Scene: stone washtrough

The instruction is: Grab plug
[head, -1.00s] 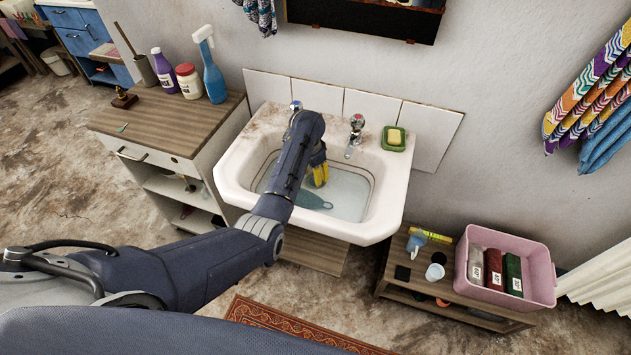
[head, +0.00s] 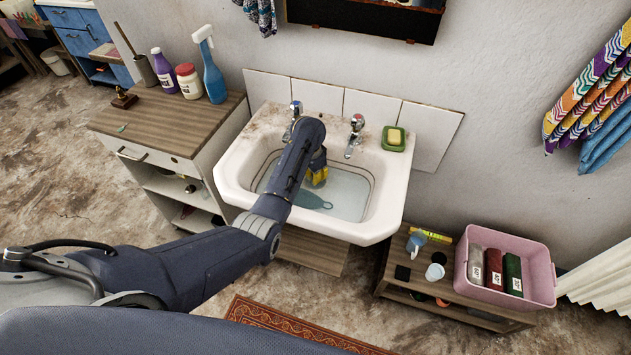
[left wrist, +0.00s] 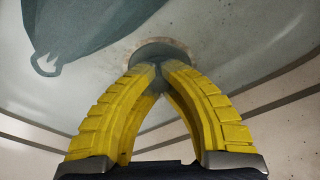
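The plug (left wrist: 150,48) shows in the left wrist view as a round grey disc at the bottom of the water-filled sink (head: 236,152). My left gripper (left wrist: 160,70) reaches down into the sink, and its yellow fingers come together at the tips over the plug. A small grey part shows between the tips, and the fingers look closed on it. The tips hide part of the plug. In the head view, my arm hides the plug and most of the left gripper (head: 317,176). My right gripper is not in view.
A blue-grey flat object (head: 312,201) lies in the water beside the gripper. Two taps (head: 355,135) and a green soap dish (head: 394,138) stand on the sink's back rim. A cabinet with bottles (head: 212,75) is left; a pink bin (head: 543,275) is right.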

